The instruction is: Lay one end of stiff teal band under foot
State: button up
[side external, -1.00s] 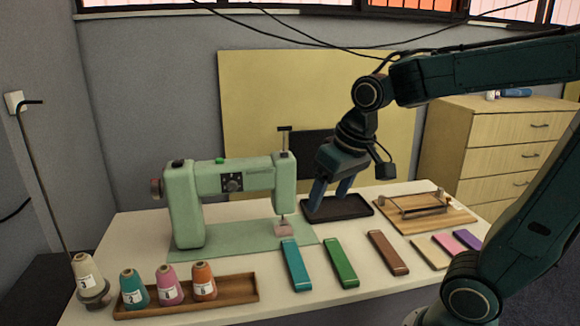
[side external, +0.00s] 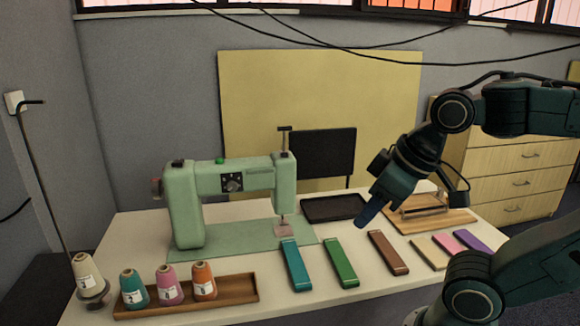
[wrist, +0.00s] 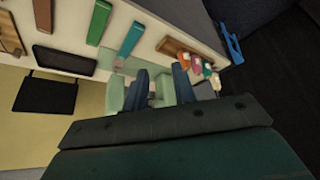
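The stiff teal band (side external: 295,265) lies flat on the table in front of the sewing machine, left of a green band (side external: 341,262) and a brown band (side external: 388,252). It also shows in the wrist view (wrist: 131,39). The pale green sewing machine (side external: 184,208) stands on a green mat; its foot (side external: 283,229) is at the right end, above a pinkish plate. My gripper (side external: 365,214) hangs in the air above the table, right of the machine and behind the brown band. In the wrist view its two blue fingers (wrist: 160,88) stand apart with nothing between them.
A black tray (side external: 335,207) and a wooden board with a metal frame (side external: 430,219) lie behind the bands. Three flat coloured pieces (side external: 447,243) lie at the right. A wooden tray (side external: 238,290) with thread cones stands at the front left.

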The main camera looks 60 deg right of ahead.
jog(key=shift+w+n, duration=0.25)
jog(key=shift+n, duration=0.05)
jog(key=c, duration=0.3)
jog(key=shift+w+f+n, duration=0.15)
jog(key=shift+w+n, duration=0.1)
jog(key=shift+n, duration=0.05)
grip_shut()
jog(key=w+d+f+n+g+y, duration=0.1)
jog(key=w+d+f+n+g, duration=0.1)
jog(key=w+f+n+g, duration=0.2)
jog(key=w+d+f+n+g+y, duration=0.1)
jog(key=w+d+f+n+g, duration=0.2)
jog(key=w+f+n, duration=0.7)
notch_tip(320, 180, down, 7)
jog(key=n+g, duration=0.1)
jog(key=n, duration=1)
jog(key=shift+w+d+n+y, duration=0.2)
jog(key=shift+d+n+y, duration=0.1)
